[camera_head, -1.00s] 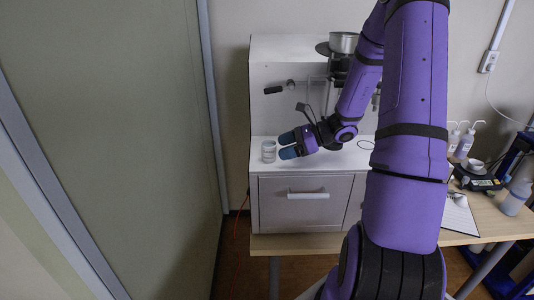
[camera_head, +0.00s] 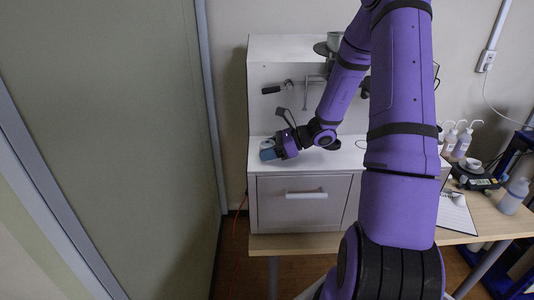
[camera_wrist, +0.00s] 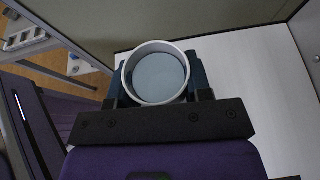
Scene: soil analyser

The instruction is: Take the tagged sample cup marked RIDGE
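A small round white cup (camera_wrist: 157,74) with a pale blue-grey inside stands upright between my gripper's two fingers in the wrist view. My gripper (camera_wrist: 158,84) has one dark teal finger on each side of the cup, very close to its wall. I cannot tell whether both fingers press on it. In the head view my gripper (camera_head: 268,149) is low over the left end of the white analyser top (camera_head: 350,152) and mostly hides the cup. No tag or the word RIDGE can be read.
The white analyser housing (camera_head: 290,58) rises behind, with a black-handled lever (camera_head: 271,90). A drawer (camera_head: 305,208) is shut below. Wash bottles (camera_head: 462,143), a scale (camera_head: 474,179) and a clipboard (camera_head: 456,213) are on the bench at right. A wall panel (camera_head: 110,120) stands at left.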

